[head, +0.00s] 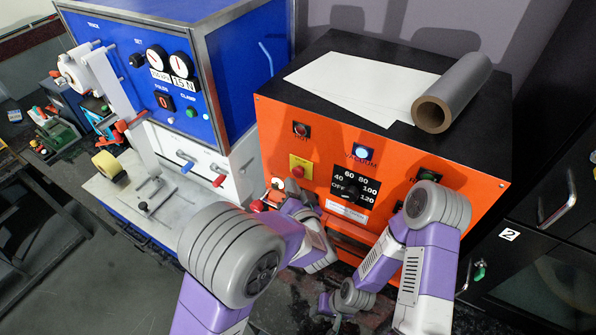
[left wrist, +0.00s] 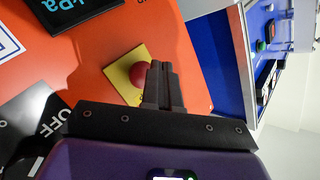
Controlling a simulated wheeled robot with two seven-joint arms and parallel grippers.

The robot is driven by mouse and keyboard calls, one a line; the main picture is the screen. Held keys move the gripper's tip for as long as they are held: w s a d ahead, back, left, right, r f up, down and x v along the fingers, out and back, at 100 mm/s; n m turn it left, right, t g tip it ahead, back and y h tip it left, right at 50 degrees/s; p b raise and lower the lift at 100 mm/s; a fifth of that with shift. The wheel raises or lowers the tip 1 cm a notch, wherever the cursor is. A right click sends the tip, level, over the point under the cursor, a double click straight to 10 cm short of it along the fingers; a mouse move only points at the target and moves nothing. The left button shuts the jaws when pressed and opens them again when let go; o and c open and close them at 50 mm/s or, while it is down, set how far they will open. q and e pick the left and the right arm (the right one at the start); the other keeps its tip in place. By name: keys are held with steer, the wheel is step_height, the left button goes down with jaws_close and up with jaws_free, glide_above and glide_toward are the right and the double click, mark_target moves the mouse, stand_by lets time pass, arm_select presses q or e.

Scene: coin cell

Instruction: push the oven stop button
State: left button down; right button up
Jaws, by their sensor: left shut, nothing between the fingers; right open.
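The oven is an orange-fronted box (head: 275,125) with a black top. Its red stop button sits on a yellow plate (head: 301,165) at the front's left side. In the left wrist view the round red button (left wrist: 139,75) shows on the yellow plate (left wrist: 122,77), partly hidden behind my left fingers. My left gripper (left wrist: 161,66) is shut and empty, its tips right by the button; whether they touch it I cannot tell. In the head view my left gripper (head: 295,200) is low before the panel, its fingers hard to make out. My right gripper (head: 338,303) is open, lower down.
A dial (head: 352,188), a vacuum button (head: 360,150) and other lamps are on the oven front. A grey roll (head: 452,92) and white sheets (head: 355,85) lie on top. A blue machine (head: 225,60) stands close on the left.

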arm_select(q)
steer(key=shift+w+d, duration=0.15)
steer(key=shift+w, duration=0.1)
steer(key=shift+w+d, duration=0.3)
steer(key=shift+w, duration=0.15)
stand_by(0.8)
steer(key=shift+s, duration=0.1)
steer(key=shift+s+a, duration=0.55)
steer(key=shift+s, duration=0.2)
steer(key=shift+s+a, duration=0.55)
steer(key=shift+s, duration=0.3)
steer(key=shift+s+a, duration=0.55)
steer(key=shift+s, duration=0.25)
steer(key=shift+s+a, duration=0.55)
steer(key=shift+s, duration=0.3)
